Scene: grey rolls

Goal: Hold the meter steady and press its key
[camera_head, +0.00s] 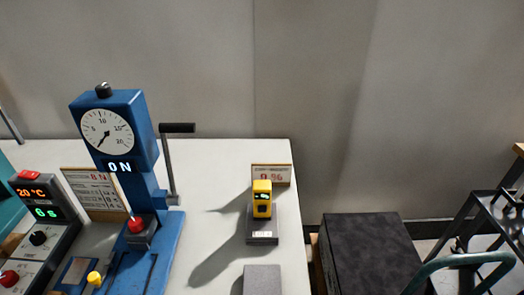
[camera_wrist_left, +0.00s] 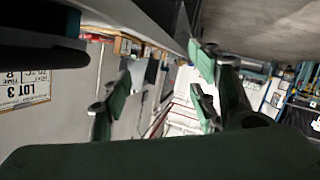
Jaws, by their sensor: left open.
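The yellow meter (camera_head: 262,198) stands upright on a small dark grey stand (camera_head: 262,238) near the right side of the white table. A small dark display shows on its front; its key is too small to make out. My left gripper (camera_wrist_left: 160,95) shows in the left wrist view with its green-padded fingers apart and nothing between them. The meter cannot be made out in that view.
A blue press (camera_head: 125,135) with a dial and side lever stands left of the meter. A control box (camera_head: 40,215) with lit displays is at far left. A grey block (camera_head: 262,279) lies in front of the stand. A card (camera_head: 271,171) stands behind the meter. A black box (camera_head: 370,250) is beyond the table's right edge.

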